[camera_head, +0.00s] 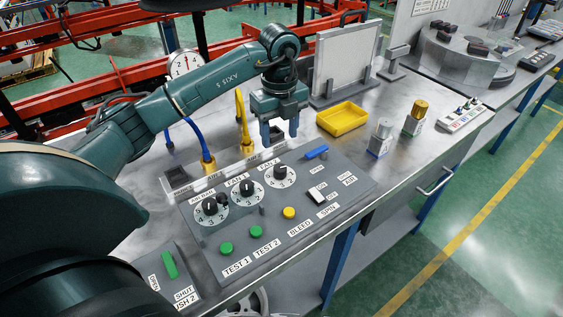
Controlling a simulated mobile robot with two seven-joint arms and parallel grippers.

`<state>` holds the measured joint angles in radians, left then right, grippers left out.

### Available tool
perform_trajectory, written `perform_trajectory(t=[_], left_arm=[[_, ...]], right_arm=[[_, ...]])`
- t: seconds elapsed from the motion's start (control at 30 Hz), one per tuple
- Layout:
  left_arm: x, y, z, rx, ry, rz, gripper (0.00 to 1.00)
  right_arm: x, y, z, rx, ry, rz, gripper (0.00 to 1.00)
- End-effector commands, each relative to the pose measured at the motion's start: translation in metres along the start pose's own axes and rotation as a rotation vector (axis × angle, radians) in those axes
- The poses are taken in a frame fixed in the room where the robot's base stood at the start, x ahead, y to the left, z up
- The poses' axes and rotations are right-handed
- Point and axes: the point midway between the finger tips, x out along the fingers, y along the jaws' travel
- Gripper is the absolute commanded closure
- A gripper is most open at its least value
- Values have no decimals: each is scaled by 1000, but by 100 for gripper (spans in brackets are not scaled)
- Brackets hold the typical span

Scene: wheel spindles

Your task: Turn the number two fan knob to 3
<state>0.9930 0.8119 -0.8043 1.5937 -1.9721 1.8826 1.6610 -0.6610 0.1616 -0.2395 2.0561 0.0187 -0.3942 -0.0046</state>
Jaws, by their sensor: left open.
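The fan 2 knob (281,171) is a black knob on a round white numbered dial, the rightmost of three on the grey control panel (330,219). The number it points to is too small to tell. The fan 1 knob (246,187) is beside it to the left, and a third black knob (210,204) is farther left. My left gripper (280,134) is open and empty, fingers pointing down, above and just behind the fan 2 dial in the picture. It appears apart from the knob. My right gripper is not in view.
A yellow tray (343,119) stands to the right.

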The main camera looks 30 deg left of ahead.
Motion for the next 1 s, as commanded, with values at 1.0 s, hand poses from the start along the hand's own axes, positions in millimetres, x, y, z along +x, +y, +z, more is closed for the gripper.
perform_trajectory(t=[1.0], left_arm=[[104, -1, -1, 4, 3, -2, 53]], right_arm=[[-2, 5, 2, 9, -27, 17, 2]])
